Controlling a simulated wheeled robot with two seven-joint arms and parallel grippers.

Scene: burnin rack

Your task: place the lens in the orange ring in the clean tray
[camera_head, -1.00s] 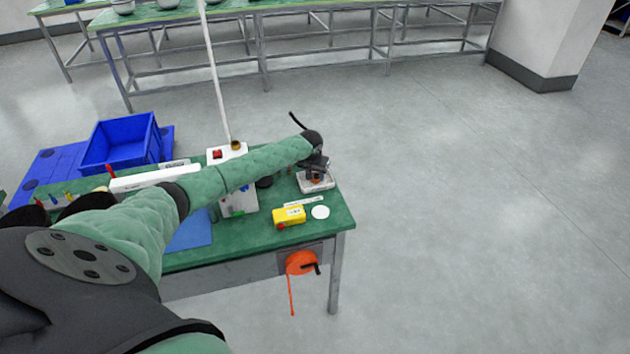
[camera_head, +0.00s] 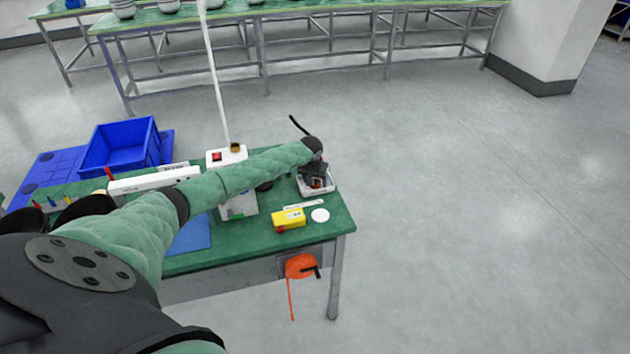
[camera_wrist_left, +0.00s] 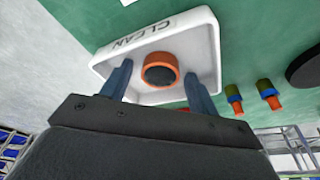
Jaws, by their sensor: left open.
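The white clean tray (camera_head: 331,191) stands at the table's far right corner. In the left wrist view the tray (camera_wrist_left: 205,50) shows its CLEAN label. The lens in the orange ring (camera_wrist_left: 160,68), a dark disc with an orange rim, appears within the tray. My left gripper (camera_head: 316,182) is down at the tray. In the left wrist view its two fingers (camera_wrist_left: 158,72) are apart, one on each side of the ring, with visible gaps. In the head view the gripper hides most of the ring. My right gripper is in neither view.
A yellow box (camera_head: 289,219), a white disc (camera_head: 320,215) and a white strip lie in front of the tray. A white device (camera_head: 238,205) with a pole stands to its left. A blue bin (camera_head: 120,147) is at the left. Orange and green small parts (camera_wrist_left: 235,97) lie beside the tray.

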